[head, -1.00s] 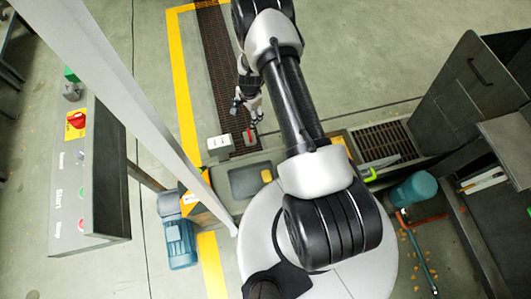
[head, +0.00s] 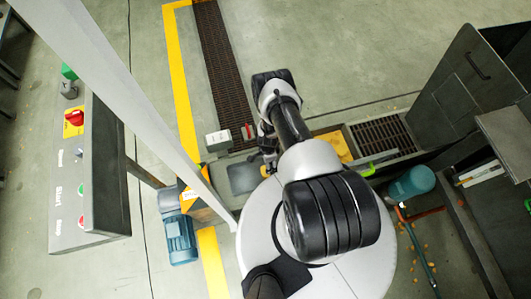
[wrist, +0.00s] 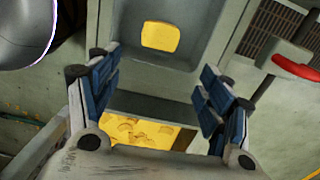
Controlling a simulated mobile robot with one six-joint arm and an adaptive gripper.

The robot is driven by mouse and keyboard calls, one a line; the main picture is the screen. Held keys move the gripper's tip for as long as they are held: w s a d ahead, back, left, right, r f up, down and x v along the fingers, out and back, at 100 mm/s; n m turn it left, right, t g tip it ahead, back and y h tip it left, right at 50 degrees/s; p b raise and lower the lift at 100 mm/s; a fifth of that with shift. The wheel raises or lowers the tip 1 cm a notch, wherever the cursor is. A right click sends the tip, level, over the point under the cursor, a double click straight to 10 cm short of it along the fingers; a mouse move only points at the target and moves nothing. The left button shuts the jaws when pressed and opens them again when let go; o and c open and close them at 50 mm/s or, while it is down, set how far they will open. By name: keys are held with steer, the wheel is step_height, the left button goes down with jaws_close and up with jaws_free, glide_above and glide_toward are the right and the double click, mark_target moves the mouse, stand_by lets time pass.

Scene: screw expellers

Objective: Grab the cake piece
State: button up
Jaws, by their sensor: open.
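A flat yellow piece with rounded corners, which looks like the cake piece (wrist: 160,37), lies in a grey recessed tray (wrist: 190,62) at the top of the wrist view. My gripper (wrist: 160,85) is open and empty, its two blue-padded fingers spread below the piece in the picture. The piece sits beyond the fingertips, between their lines, and is not touched. In the head view the tray (head: 243,179) shows beside my arm, and a small yellow patch is at its right edge. The fingers are hard to make out there.
A bed of yellow lumps (wrist: 150,133) shows below the tray in the wrist view. A red-handled lever (wrist: 295,67) stands at right. In the head view, a control panel (head: 88,185) and blue motor (head: 178,238) are at left, and a teal motor (head: 412,183) at right.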

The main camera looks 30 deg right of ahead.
step_height(320, 180, down, 8)
steer(key=b, duration=0.7)
steer(key=shift+f, duration=0.1)
steer(key=f+b, duration=0.2)
steer(key=a+f+b, duration=0.1)
steer(key=f+b, duration=0.1)
steer(key=f, duration=0.1)
steer(key=shift+a+f+b, duration=0.1)
steer(key=shift+f+b, duration=0.05)
steer(key=shift+b, duration=0.2)
steer(key=shift+c, duration=0.4)
steer(key=c, duration=1)
steer(key=shift+c, duration=0.2)
